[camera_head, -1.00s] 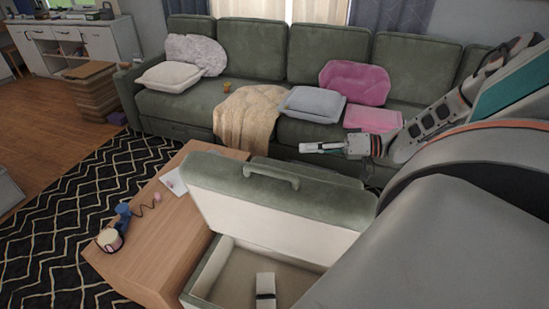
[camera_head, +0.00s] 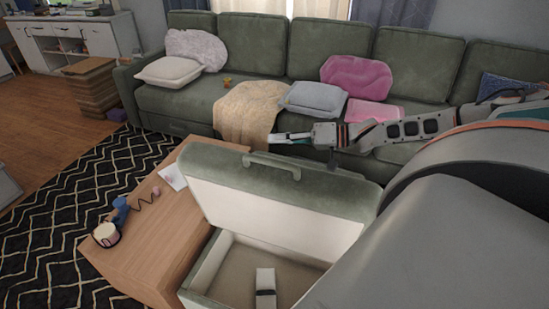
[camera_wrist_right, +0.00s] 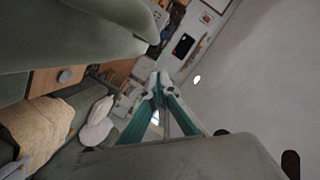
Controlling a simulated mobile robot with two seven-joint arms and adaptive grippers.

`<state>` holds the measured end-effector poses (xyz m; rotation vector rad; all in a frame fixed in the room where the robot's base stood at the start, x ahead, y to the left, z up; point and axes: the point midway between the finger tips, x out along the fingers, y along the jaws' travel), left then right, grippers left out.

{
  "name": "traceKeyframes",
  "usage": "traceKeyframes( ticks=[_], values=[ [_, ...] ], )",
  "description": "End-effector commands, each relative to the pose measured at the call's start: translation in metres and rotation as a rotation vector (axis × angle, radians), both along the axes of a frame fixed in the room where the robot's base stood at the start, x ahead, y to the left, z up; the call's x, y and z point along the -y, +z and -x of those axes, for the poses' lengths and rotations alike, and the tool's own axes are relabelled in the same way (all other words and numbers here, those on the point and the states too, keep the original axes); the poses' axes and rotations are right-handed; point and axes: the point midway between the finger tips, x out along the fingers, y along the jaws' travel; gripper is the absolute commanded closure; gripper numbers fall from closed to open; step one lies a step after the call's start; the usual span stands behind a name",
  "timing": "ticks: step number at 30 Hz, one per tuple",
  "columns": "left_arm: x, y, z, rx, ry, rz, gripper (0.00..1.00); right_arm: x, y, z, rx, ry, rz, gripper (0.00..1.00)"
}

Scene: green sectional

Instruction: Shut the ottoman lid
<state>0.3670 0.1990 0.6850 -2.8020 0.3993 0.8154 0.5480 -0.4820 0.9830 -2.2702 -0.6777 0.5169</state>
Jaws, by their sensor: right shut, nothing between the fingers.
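The ottoman (camera_head: 203,272) is open at bottom centre of the head view, and its pale inside shows. Its green lid (camera_head: 225,170) stands tilted up at the back, with a handle (camera_head: 272,163) along its upper edge and its pale lining facing me. My right gripper (camera_head: 275,139) is shut and empty, behind and above the lid's top edge, apart from the handle in the picture. In the right wrist view its fingers (camera_wrist_right: 160,85) come together, with a green padded surface, likely the lid (camera_wrist_right: 70,40), at upper left. My left gripper is not in view.
A white block-like thing with a dark band (camera_head: 265,282) is in the ottoman. The green sofa (camera_head: 265,55) with cushions and a beige blanket (camera_head: 245,110) lies behind. My arm fills the right side.

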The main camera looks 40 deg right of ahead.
Motion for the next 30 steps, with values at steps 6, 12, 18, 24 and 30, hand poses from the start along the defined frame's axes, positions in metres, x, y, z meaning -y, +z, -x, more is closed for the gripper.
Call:
traceKeyframes(
  ticks=[6, 12, 18, 24, 30],
  values=[
    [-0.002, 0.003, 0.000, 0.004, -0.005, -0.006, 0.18, -0.020, -0.020, 0.011, -0.001, 0.002, -0.003, 1.00],
    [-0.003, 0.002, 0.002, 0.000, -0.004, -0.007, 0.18, -0.025, -0.026, 0.014, -0.001, 0.002, -0.001, 1.00],
    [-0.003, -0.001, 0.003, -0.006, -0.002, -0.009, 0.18, -0.025, -0.027, 0.014, -0.001, 0.002, -0.001, 1.00],
    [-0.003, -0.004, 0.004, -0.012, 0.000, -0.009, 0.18, -0.025, -0.027, 0.015, 0.000, 0.002, 0.001, 1.00],
    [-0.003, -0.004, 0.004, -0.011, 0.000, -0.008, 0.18, -0.027, -0.030, 0.015, 0.009, 0.002, 0.016, 1.00]
  ],
)
